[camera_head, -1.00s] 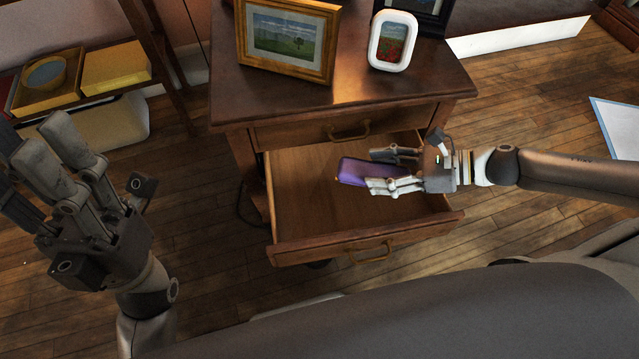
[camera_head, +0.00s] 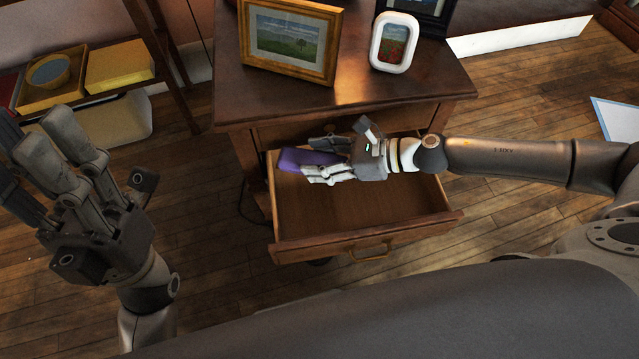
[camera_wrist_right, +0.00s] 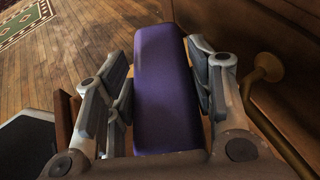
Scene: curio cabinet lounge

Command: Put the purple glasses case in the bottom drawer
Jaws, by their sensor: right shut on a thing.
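The purple glasses case (camera_head: 303,159) is held by my right gripper (camera_head: 325,157) over the back left part of the open bottom drawer (camera_head: 365,208). In the right wrist view the case (camera_wrist_right: 162,90) lies lengthwise between the two fingers of the right gripper (camera_wrist_right: 161,85), which are shut on it. I cannot tell whether the case touches the drawer floor or wall. The drawer is pulled out and its visible floor is bare. My left gripper (camera_head: 55,180) is apart from the cabinet at the left, with its fingers spread and nothing between them.
The wooden cabinet (camera_head: 400,105) carries picture frames, including a gold one (camera_head: 288,42) and a white one (camera_head: 394,42). The upper drawer front is close above the right hand, and its handle (camera_wrist_right: 268,68) shows in the wrist view. A shelf with yellow boxes (camera_head: 118,65) stands at the left.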

